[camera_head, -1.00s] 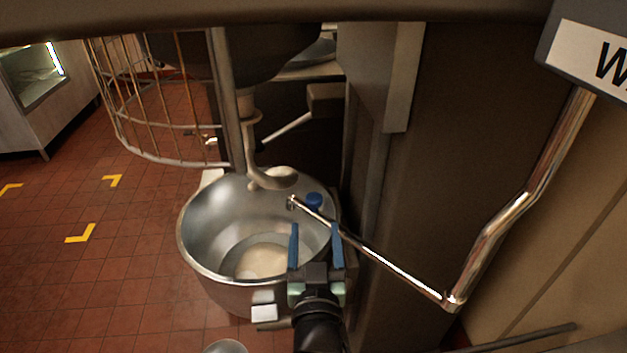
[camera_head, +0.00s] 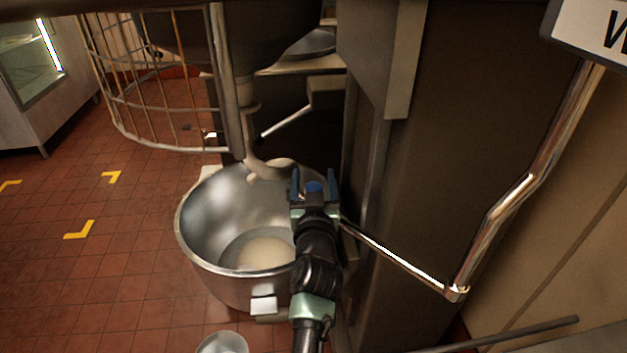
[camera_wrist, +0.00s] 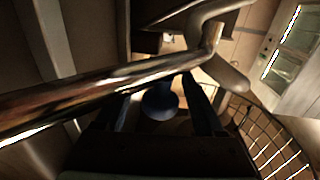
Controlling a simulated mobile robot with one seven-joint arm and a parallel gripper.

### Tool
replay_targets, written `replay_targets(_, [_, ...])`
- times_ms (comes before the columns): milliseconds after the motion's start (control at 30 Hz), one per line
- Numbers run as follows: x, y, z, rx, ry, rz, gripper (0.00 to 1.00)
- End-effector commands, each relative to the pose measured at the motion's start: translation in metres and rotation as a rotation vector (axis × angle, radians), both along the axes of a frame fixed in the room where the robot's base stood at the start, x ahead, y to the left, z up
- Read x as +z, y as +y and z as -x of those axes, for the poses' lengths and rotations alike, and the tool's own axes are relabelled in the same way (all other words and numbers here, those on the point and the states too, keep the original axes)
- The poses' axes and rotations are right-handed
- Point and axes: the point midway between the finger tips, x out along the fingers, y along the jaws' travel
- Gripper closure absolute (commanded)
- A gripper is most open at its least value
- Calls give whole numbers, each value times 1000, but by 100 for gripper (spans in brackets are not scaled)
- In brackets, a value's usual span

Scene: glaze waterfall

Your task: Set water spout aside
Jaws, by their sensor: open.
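The water spout is a shiny bent metal pipe (camera_head: 400,258). It comes down from the upper right, bends at a low elbow and runs left to my gripper, which hides its far end. My gripper (camera_head: 314,180) is open above the right rim of the mixing bowl (camera_head: 200,262), its two blue fingers apart. In the wrist view the spout (camera_wrist: 110,85) crosses diagonally over the fingertips; I cannot tell whether they touch it. A blue knob (camera_wrist: 160,103) shows between the fingers, partly hidden by the pipe.
The steel bowl holds pale dough (camera_head: 262,252), with a mixer hook (camera_head: 268,168) above it. A wire guard (camera_head: 150,90) stands left of the mixer. A dark column (camera_head: 385,130) rises on the right. Red tiled floor (camera_head: 130,290) is open at left.

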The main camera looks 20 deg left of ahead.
Motion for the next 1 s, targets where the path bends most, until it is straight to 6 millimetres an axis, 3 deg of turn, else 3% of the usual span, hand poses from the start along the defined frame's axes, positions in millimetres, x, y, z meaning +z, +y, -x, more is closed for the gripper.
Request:
replay_targets(233, [1, 0, 0, 0, -1, 0, 29])
replay_targets(633, [0, 0, 0, 0, 0, 0, 100])
replay_targets(1000, [0, 0, 0, 0, 0, 0, 100])
